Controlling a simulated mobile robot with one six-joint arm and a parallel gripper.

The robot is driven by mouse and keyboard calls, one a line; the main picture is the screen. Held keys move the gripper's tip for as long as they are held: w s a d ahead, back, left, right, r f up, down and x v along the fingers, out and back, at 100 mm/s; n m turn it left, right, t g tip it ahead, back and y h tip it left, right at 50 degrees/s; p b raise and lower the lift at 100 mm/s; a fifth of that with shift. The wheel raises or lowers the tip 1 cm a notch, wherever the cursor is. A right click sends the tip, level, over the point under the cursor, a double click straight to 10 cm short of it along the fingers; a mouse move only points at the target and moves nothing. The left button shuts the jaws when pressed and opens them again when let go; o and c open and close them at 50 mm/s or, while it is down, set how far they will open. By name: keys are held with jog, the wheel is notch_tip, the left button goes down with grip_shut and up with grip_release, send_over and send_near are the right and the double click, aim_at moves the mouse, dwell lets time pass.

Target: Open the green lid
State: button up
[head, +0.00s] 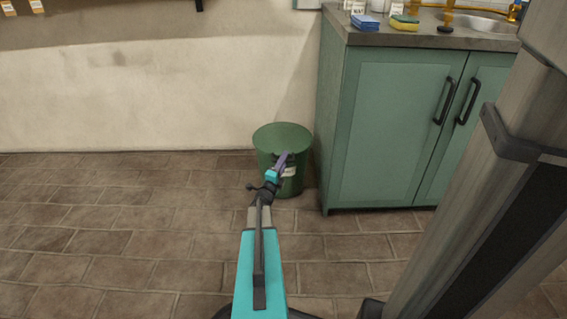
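The green lid (283,135) sits flat on top of a green round bin (290,182), which stands on the floor against the wall. The lid looks shut. A pale label shows on the bin's front, partly hidden by my arm. My gripper (285,157) reaches out at the front rim of the lid, overlapping it in the head view. Whether it touches the lid cannot be told. Its fingers are small and dark, and their opening is not clear.
A green cabinet (385,130) with black handles stands close to the right of the bin. On its counter (425,38) are a blue sponge (365,22), a yellow-green sponge (404,23) and a sink (482,23). The brick floor (110,235) to the left is clear.

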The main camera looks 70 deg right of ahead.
grip_shut()
jog(key=shift+w+r, duration=0.1)
jog(key=shift+r, duration=0.05)
